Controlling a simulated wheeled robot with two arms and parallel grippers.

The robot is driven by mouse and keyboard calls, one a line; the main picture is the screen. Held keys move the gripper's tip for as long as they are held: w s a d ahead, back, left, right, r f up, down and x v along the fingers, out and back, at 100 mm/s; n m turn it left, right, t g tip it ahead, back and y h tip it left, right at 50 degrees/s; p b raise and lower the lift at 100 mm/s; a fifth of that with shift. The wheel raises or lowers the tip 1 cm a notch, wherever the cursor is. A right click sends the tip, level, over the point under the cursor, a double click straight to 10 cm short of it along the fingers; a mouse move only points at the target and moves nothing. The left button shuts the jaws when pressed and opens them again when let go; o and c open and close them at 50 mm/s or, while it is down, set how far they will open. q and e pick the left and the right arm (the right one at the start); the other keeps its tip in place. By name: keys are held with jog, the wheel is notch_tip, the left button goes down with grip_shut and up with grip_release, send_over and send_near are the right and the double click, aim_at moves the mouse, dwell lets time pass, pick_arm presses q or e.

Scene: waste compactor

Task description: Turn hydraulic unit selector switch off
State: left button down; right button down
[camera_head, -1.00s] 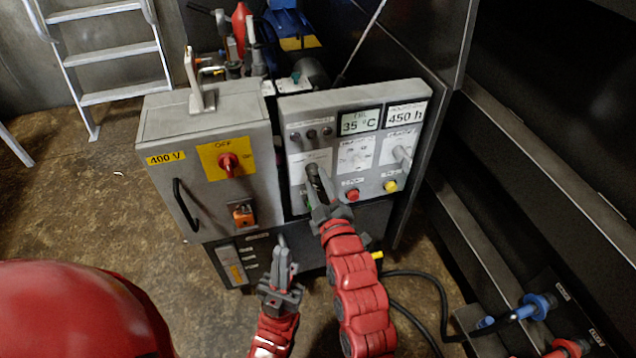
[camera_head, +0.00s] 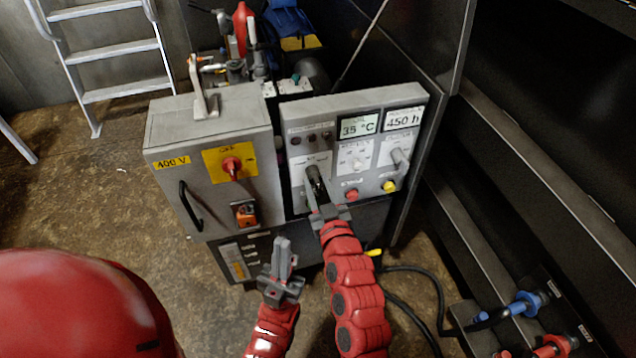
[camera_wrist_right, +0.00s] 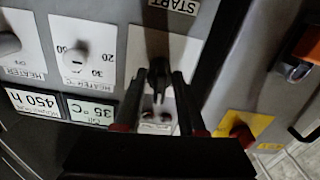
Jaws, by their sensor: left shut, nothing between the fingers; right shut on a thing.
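The grey control panel (camera_head: 360,118) stands on the hydraulic unit. A dark selector switch (camera_wrist_right: 157,70) on a white plate is at the panel's left. My right gripper (camera_head: 315,178) reaches up from below and is shut on this switch; in the right wrist view its two fingers (camera_wrist_right: 158,95) stand on either side of the knob. The fingers partly hide the switch in the head view, and I cannot read its position. My left gripper (camera_head: 281,250) is shut and empty, below and left of the right one, in front of the cabinet and apart from it.
A grey 400 V cabinet (camera_head: 215,145) with a red rotary switch (camera_head: 232,166) stands left of the panel. A heater dial (camera_head: 356,160), a grey knob (camera_head: 399,160), a red button (camera_head: 351,194) and a yellow button (camera_head: 389,186) lie right of my gripper. Black cables hang below.

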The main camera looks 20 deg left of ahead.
jog(key=shift+m, duration=0.6)
jog(key=c, duration=0.9)
grip_release()
jog(key=shift+o, duration=0.2)
jog(key=p+v, duration=0.2)
jog(key=v, duration=1.5)
jog(key=shift+s+d, duration=0.2)
